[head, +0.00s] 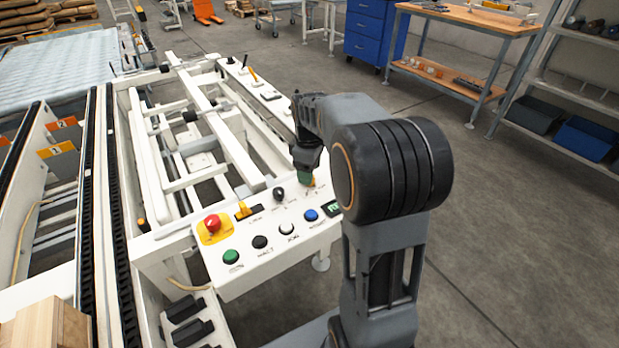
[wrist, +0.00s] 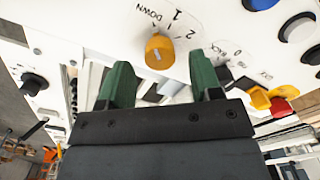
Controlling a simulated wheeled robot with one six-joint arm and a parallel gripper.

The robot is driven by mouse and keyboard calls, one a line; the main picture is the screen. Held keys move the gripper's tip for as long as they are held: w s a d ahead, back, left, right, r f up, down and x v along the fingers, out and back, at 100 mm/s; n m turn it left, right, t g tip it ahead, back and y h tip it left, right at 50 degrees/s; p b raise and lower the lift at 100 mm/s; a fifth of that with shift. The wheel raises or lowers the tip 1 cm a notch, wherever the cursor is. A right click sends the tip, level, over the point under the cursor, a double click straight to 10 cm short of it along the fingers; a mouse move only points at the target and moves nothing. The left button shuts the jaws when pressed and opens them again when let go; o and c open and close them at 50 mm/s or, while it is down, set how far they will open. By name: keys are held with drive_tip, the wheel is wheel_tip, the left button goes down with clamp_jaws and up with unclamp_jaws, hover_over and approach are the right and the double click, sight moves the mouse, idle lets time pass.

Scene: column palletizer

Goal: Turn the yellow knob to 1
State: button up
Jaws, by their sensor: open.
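The yellow knob (wrist: 159,50) stands on the white control panel (head: 262,270), with the printed marks "DOWN", "1" and "2" beside it in the wrist view. I cannot clearly tell which mark it points to. My gripper (wrist: 160,82) is open, with its two green fingers apart and the knob beyond the gap between their tips. The fingers do not appear to grip it. In the head view my gripper (head: 305,176) is low over the panel's far right part and hides most of the knob.
The panel also carries a red emergency button (head: 213,224), a yellow lever (head: 242,210), a black knob (head: 279,194) and green (head: 231,256), black (head: 260,242), white (head: 286,228) and blue (head: 311,215) buttons. White conveyor framing (head: 160,185) lies left. Open floor lies right.

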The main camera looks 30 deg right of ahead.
drive_tip(key=shift+f, duration=1)
drive_tip(key=c, duration=0.9)
